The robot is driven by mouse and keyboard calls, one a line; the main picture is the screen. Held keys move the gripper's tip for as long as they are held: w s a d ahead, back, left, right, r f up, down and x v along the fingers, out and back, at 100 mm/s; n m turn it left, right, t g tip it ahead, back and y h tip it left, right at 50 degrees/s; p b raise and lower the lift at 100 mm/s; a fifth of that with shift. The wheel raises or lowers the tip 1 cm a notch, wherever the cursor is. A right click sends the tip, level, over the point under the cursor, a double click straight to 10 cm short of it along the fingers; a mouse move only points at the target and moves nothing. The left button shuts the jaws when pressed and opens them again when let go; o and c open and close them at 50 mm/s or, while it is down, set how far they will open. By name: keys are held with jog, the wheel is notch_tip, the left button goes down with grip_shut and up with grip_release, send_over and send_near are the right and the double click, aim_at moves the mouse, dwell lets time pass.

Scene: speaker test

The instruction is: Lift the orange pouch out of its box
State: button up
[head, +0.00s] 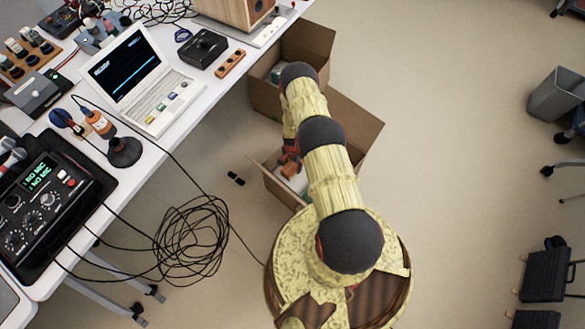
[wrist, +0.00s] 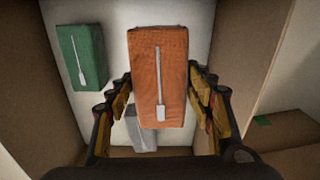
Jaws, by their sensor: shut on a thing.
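The orange pouch (wrist: 149,80) is a fabric block with a pale zip strip down its face. In the wrist view it stands between the two fingers of my gripper (wrist: 160,88), which is shut on it. It looks larger and nearer than the other pouches; its height above the box floor is hard to tell. The cardboard box (wrist: 20,75) surrounds it, with a white floor. In the head view a bit of the orange pouch (head: 290,169) shows inside the near box (head: 273,188), below my gripper (head: 290,158); my arm hides much of the box.
A green pouch (wrist: 84,58) lies at the left in the box. A grey pouch (wrist: 141,130) is partly hidden behind the orange one. Another open box (head: 310,38) stands beyond.

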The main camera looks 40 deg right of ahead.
jog(key=shift+r, duration=0.1)
jog(key=w+d+r+b, duration=0.1)
jog(key=w+d+r, duration=0.1)
jog(key=w+r, duration=0.2)
notch_tip(320, 180, up, 12)
jog(key=b, duration=0.3)
send_over(292, 165)
notch_tip(292, 165, up, 14)
jog(key=p, duration=0.7)
jog(key=shift+s+p, duration=0.15)
jog(key=shift+p, duration=0.2)
